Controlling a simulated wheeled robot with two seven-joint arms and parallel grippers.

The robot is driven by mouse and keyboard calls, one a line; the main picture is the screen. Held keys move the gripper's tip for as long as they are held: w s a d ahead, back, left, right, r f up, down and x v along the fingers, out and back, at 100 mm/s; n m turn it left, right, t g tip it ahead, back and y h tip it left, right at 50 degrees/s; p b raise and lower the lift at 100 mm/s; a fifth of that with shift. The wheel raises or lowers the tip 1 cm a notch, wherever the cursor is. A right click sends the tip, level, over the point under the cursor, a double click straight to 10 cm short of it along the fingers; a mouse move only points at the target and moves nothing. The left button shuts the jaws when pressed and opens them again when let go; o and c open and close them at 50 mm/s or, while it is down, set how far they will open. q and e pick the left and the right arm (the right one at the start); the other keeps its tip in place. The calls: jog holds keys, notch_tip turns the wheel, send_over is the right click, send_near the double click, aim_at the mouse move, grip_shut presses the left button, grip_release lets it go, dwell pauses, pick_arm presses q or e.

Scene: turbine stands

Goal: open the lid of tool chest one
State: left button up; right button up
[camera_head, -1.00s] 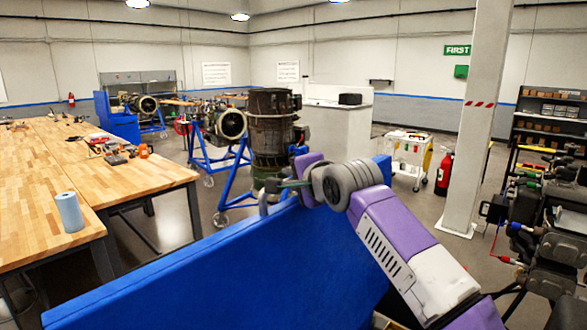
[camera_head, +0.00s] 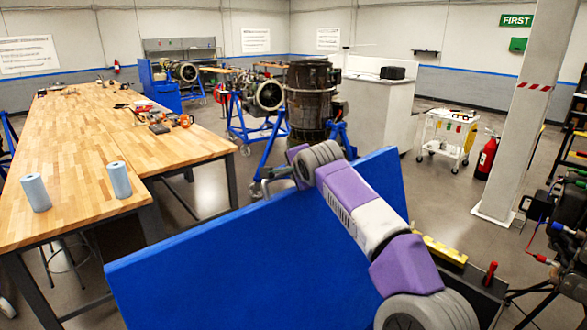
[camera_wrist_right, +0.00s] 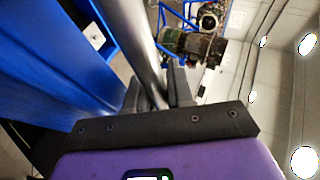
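The blue lid (camera_head: 250,260) of the tool chest stands steeply raised in the middle of the head view, with its broad face toward the lower left. Part of the chest (camera_head: 486,285) shows at the lower right, behind the lid and my arm. A grey bar handle (camera_head: 276,173) is at the lid's upper edge. My right arm reaches over the lid, and its gripper is at this handle, mostly hidden in the head view. In the right wrist view the dark fingers of my right gripper (camera_wrist_right: 155,92) lie on both sides of the grey bar. My left gripper is not in view.
A long wooden workbench (camera_head: 90,140) with two blue-white rolls stands at the left. Engines on blue stands (camera_head: 262,112) are beyond the lid. A white cart (camera_head: 447,138), a fire extinguisher (camera_head: 486,157) and a pillar (camera_head: 520,120) stand right. Clear floor lies between.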

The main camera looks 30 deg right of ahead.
jog(key=o, duration=0.3)
jog(key=shift+o, duration=0.2)
